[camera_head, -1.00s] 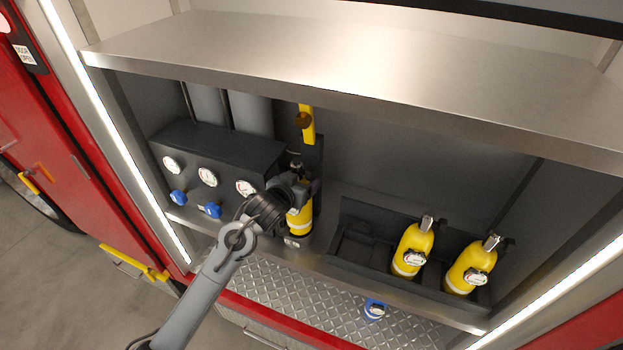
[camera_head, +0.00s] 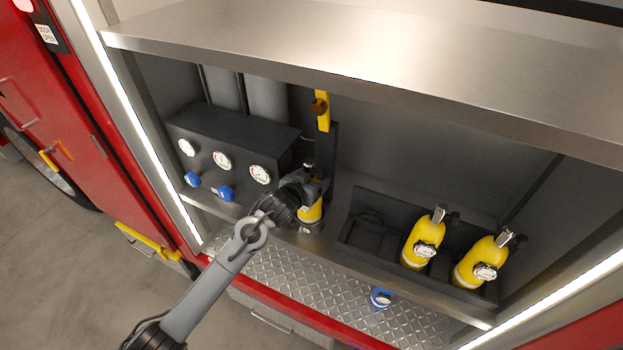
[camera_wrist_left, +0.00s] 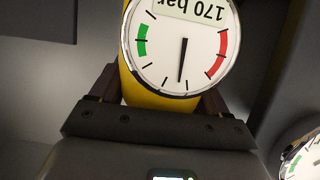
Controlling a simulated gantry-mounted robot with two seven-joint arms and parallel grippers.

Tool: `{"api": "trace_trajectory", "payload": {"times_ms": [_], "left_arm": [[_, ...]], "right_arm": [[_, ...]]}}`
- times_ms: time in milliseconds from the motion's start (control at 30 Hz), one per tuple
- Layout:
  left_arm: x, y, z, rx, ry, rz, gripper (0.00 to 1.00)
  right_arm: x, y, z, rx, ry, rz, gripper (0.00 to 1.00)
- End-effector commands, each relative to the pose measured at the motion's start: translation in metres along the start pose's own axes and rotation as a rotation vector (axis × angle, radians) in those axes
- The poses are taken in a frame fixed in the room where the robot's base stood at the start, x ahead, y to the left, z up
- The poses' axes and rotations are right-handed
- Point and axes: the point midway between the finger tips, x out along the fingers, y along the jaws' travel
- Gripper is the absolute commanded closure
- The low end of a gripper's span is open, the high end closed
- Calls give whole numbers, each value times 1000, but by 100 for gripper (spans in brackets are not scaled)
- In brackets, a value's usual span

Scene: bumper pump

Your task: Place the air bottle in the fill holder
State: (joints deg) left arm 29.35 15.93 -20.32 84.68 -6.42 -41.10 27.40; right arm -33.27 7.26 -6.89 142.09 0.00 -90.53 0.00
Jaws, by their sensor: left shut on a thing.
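My left gripper (camera_head: 308,190) is shut around the upper part of a yellow air bottle (camera_head: 312,214). The bottle stands about upright at the fill holder (camera_head: 333,150), a dark upright with a yellow lever (camera_head: 322,112) above. Its lower end is at the holder's base (camera_head: 310,229); whether it is fully seated I cannot tell. In the left wrist view the yellow bottle (camera_wrist_left: 148,92) is between my fingers, behind a round gauge (camera_wrist_left: 181,50) marked 170 bar. My right gripper is not in view.
A panel with dials (camera_head: 222,160) and blue knobs (camera_head: 225,193) stands left of the holder. Two yellow bottles (camera_head: 422,245) (camera_head: 470,272) stand in a dark tray (camera_head: 360,243) at right. A steel shelf (camera_head: 350,60) overhangs. A blue-rimmed gauge (camera_head: 381,298) is at the tread plate.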

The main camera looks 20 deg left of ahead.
Motion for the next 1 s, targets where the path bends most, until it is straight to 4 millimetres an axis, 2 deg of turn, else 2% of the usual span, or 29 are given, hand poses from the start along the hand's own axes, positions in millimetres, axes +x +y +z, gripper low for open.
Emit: {"api": "trace_trajectory", "payload": {"times_ms": [67, 100, 233, 267, 567, 667, 867, 1000], "left_arm": [[0, 0, -4, -2, 11, 1, 100], [1, 0, 2, -1, 0, 0, 23], [1, 0, 2, 0, 0, 0, 3], [1, 0, 2, 0, 0, 0, 0], [0, 0, -1, 0, 0, 0, 0], [-6, 0, 0, 0, -1, 1, 0], [-32, 0, 0, 0, 0, 1, 0], [-57, 0, 1, 1, -1, 1, 0]], "right_arm": [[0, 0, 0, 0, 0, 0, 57], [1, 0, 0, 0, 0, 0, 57], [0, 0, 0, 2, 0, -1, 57], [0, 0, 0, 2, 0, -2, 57], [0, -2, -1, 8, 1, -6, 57], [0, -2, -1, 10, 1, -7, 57], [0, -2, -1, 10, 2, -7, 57], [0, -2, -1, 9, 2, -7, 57]]}}
